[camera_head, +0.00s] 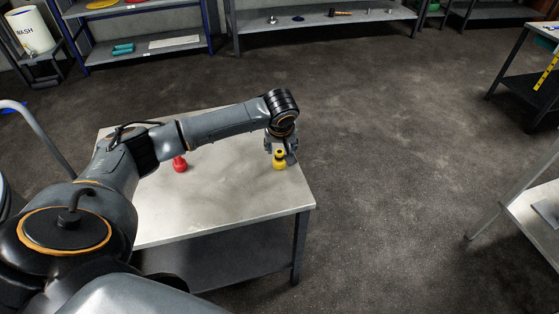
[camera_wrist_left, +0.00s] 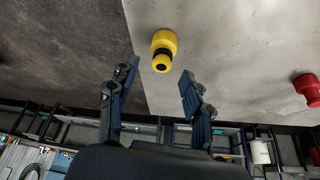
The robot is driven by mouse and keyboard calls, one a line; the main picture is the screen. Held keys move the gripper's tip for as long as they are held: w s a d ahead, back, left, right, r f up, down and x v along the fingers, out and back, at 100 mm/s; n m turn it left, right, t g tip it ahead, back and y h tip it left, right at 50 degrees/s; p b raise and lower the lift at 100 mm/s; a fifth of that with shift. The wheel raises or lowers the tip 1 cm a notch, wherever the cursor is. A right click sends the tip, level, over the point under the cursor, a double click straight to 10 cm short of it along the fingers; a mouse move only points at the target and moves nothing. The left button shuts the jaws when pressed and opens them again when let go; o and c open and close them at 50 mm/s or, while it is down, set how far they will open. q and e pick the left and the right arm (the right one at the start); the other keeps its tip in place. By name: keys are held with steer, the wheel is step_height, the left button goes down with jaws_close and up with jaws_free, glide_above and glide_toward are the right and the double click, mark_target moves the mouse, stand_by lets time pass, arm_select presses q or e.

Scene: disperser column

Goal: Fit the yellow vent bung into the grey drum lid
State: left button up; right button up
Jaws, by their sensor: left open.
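The yellow vent bung (camera_head: 279,160) stands near the right edge of the light grey table (camera_head: 222,208). It has a dark band around its middle. In the left wrist view the yellow bung (camera_wrist_left: 163,50) lies ahead of the fingertips, roughly between the lines of the two fingers. My left gripper (camera_head: 276,148) is at the bung from above and behind in the head view. In the wrist view the left gripper (camera_wrist_left: 160,80) is open, with nothing between its fingers. The grey drum lid cannot be made out in either view. My right gripper is not in view.
A red bung-like piece (camera_head: 180,164) stands on the same table, left of the yellow one; it also shows in the wrist view (camera_wrist_left: 307,88). Shelves (camera_head: 325,17) line the back wall. Other tables stand at the right. The floor between is clear.

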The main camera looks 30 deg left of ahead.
mark_target(279, 152)
arm_select(q)
steer(key=shift+w+a+x, duration=0.1)
steer(key=shift+a+x, duration=0.05)
steer(key=shift+x, duration=0.85)
steer(key=shift+w+a+x, duration=0.1)
steer(key=shift+a+x, duration=0.1)
steer(key=shift+x, duration=0.8)
steer(key=shift+w+a+x, duration=0.1)
steer(key=shift+a+x, duration=0.05)
steer(key=shift+x, duration=0.8)
steer(key=shift+r, duration=0.2)
jaws_close()
